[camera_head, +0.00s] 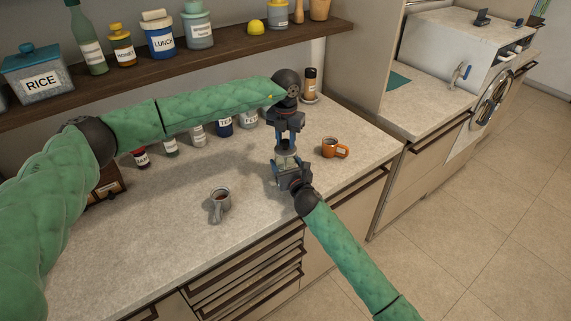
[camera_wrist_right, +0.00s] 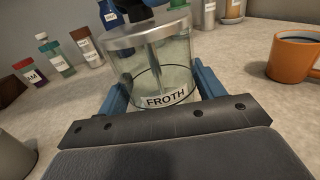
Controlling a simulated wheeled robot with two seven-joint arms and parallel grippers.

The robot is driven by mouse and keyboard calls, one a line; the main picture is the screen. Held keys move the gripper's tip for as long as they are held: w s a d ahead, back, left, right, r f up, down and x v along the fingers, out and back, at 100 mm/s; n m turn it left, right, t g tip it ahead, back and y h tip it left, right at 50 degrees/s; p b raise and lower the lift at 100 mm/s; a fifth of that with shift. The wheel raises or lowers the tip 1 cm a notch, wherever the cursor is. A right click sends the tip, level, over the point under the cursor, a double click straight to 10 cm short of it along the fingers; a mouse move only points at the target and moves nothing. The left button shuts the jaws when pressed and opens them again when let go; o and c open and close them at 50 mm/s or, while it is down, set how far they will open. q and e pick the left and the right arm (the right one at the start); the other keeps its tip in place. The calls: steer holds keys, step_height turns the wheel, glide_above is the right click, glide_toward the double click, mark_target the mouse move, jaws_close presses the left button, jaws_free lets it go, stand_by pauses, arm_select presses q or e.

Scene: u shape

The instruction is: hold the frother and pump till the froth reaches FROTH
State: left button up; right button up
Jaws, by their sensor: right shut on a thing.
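The frother is a clear glass jar (camera_wrist_right: 172,62) with a metal lid and a central rod. A FROTH label (camera_wrist_right: 165,100) and a dark ring line are on its front. No white froth is clear to me inside. My right gripper (camera_head: 284,172) is shut on the jar, with its blue fingers on both sides in the right wrist view (camera_wrist_right: 163,92). The frother's top part (camera_head: 286,159) shows in the head view between the two grippers. My left gripper (camera_head: 287,143) points down over the top of the frother; its hold on the knob is too small to tell.
An orange mug (camera_head: 330,148) stands right of the frother. A grey mug (camera_head: 220,203) stands to the left on the counter (camera_head: 150,240). Small labelled jars line the wall behind, under a shelf (camera_head: 130,75). A pepper mill-like bottle (camera_head: 310,82) stands at the back.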

arm_select(q)
steer(key=shift+r, duration=0.2)
steer(key=shift+c, duration=0.3)
steer(key=shift+w+r, duration=0.1)
steer(key=shift+r, duration=2.1)
steer(key=shift+f, duration=0.1)
steer(key=shift+f, duration=2.35)
steer(key=shift+r, duration=2.45)
steer(key=shift+f, duration=0.1)
